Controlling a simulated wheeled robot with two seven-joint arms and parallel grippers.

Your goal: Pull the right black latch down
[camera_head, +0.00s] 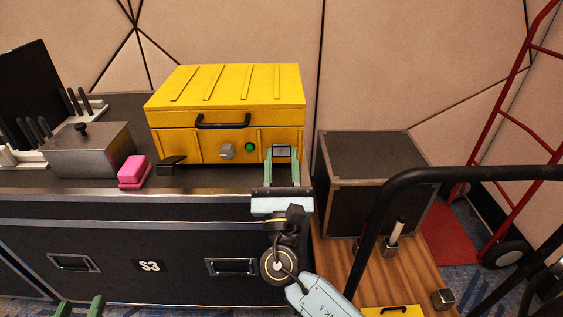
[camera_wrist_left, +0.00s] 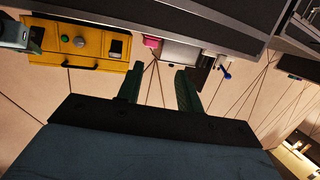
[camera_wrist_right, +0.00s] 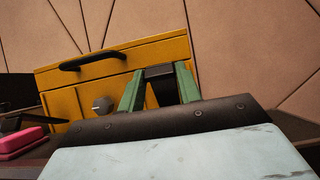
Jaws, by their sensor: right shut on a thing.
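The yellow case (camera_head: 226,110) sits closed on the black flight case, with a black handle on its front. The right black latch (camera_wrist_right: 160,75) is on the case's front right, upright, between the green fingers of my right gripper (camera_head: 282,165), which is shut on it. This also shows in the right wrist view (camera_wrist_right: 160,90). The left black latch (camera_head: 172,163) sticks out from the lower left front. My left gripper (camera_head: 80,306) shows only its fingertips in the head view; in the left wrist view (camera_wrist_left: 160,88) its fingers are apart and empty.
A grey knob (camera_head: 226,151) and a green button (camera_head: 250,147) are on the case front. A pink block (camera_head: 133,170) and a grey metal box (camera_head: 90,152) stand to the left. A dark box (camera_head: 365,185) and a black cart handle (camera_head: 450,175) are at the right.

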